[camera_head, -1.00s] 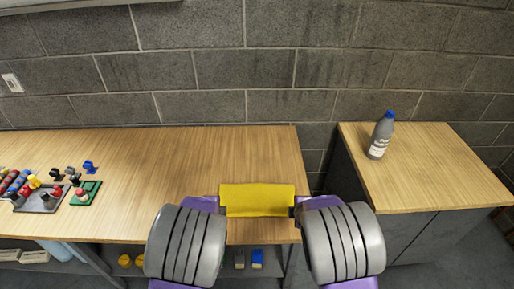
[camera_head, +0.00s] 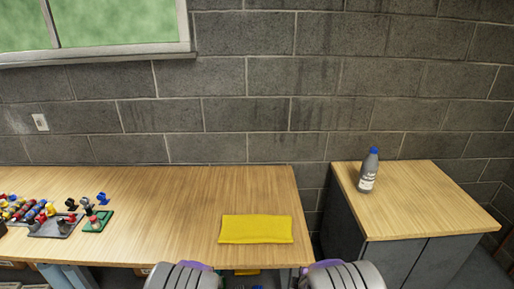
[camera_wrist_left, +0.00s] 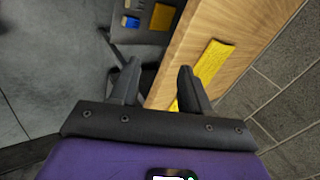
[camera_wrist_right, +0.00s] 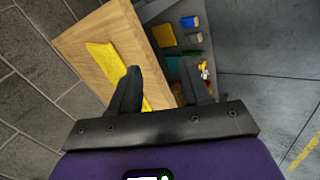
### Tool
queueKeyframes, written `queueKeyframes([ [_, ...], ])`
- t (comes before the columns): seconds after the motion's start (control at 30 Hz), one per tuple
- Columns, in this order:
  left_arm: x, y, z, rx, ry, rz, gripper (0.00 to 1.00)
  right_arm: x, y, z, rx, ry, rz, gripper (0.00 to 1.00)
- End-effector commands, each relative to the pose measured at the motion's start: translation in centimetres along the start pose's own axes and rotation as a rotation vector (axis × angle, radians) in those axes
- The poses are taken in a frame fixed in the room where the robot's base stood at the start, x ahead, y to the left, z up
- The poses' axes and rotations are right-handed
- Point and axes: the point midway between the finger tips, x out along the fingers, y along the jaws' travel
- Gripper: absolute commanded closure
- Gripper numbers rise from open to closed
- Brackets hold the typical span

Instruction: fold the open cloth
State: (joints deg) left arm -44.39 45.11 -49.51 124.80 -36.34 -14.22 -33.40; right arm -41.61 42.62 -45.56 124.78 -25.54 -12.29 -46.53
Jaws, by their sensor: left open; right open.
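The yellow cloth (camera_head: 255,229) lies flat on the wooden table near its front right edge, as a neat rectangle wider than it is deep. It also shows in the left wrist view (camera_wrist_left: 212,62) and the right wrist view (camera_wrist_right: 118,70). My left gripper (camera_wrist_left: 157,75) is open and empty, in front of the table edge and apart from the cloth. My right gripper (camera_wrist_right: 161,80) is open and empty, also off the table edge. In the head view only parts of my arms show at the bottom; the fingertips are out of that picture.
A grey bottle with a blue cap (camera_head: 368,170) stands on a separate cabinet (camera_head: 425,205) to the right. Colored parts on a dark tray (camera_head: 57,226) and a green plate (camera_head: 97,222) sit at the table's left. The table (camera_head: 170,215) around the cloth is clear. Items lie on a lower shelf.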

Motion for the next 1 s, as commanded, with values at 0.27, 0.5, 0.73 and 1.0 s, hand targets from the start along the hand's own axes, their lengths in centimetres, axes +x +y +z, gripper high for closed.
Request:
queueKeyframes([
  [0.27,3.0,8.1,2.5,-0.350,-0.032,0.168,0.53,2.9,-8.0,2.2,0.347,-0.030,-0.167,0.53],
  [0.5,3.9,19.1,3.6,-0.889,-0.122,0.393,0.53,3.8,-18.9,3.3,0.886,-0.117,-0.392,0.53],
  [0.73,1.9,27.1,1.9,-1.426,-0.252,0.587,0.53,1.9,-27.1,1.6,1.427,-0.249,-0.589,0.53],
  [1.0,0.4,29.5,0.4,-1.670,-0.323,0.668,0.53,0.4,-29.6,0.2,1.678,-0.322,-0.673,0.53],
])
